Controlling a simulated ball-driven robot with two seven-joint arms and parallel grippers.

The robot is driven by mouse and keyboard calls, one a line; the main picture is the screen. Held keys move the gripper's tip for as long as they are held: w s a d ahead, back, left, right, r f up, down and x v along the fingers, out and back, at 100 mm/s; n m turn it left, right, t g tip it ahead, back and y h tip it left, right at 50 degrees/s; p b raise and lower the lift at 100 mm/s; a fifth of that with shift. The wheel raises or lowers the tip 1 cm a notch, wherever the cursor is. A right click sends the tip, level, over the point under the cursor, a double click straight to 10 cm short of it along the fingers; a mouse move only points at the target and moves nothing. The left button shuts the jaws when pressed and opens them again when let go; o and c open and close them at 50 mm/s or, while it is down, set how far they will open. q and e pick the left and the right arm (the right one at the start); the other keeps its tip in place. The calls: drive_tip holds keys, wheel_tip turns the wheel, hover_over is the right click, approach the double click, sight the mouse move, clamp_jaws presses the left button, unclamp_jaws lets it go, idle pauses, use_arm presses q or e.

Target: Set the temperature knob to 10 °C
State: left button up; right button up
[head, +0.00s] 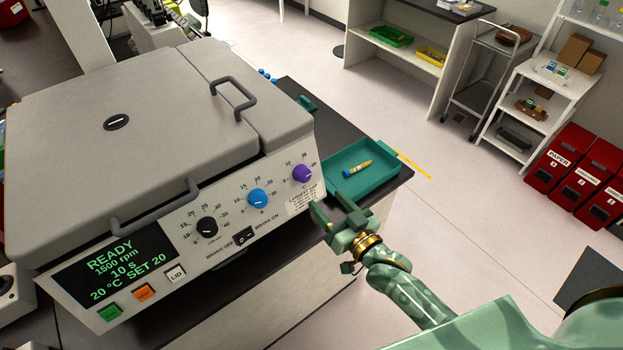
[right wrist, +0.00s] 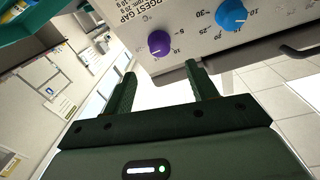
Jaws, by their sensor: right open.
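The purple knob (head: 302,174), with a °C label just below it, is at the right end of the cell processor's front panel (head: 225,236). It also shows in the right wrist view (right wrist: 159,43), above the fingertips. The display (head: 113,269) reads READY, 1500 rpm, 10 s, 20 °C SET 20. My right gripper (head: 333,211) is open and empty, a short way in front of and below the purple knob, apart from it. In the right wrist view its two fingers (right wrist: 160,78) point up towards the panel. My left gripper is not in view.
A blue knob (head: 257,199) and a black knob (head: 207,227) sit left of the purple one, with a black brake switch (head: 243,235) below. A teal tray (head: 384,172) holding a small tube (head: 357,168) stands right of the machine. The lid handle (head: 155,213) juts forward.

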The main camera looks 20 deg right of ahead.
sight(306, 177)
drive_tip(key=x, duration=0.8)
drive_tip(key=shift+w+a+f, duration=0.1)
drive_tip(key=shift+w, duration=0.1)
drive_tip(key=c, duration=1)
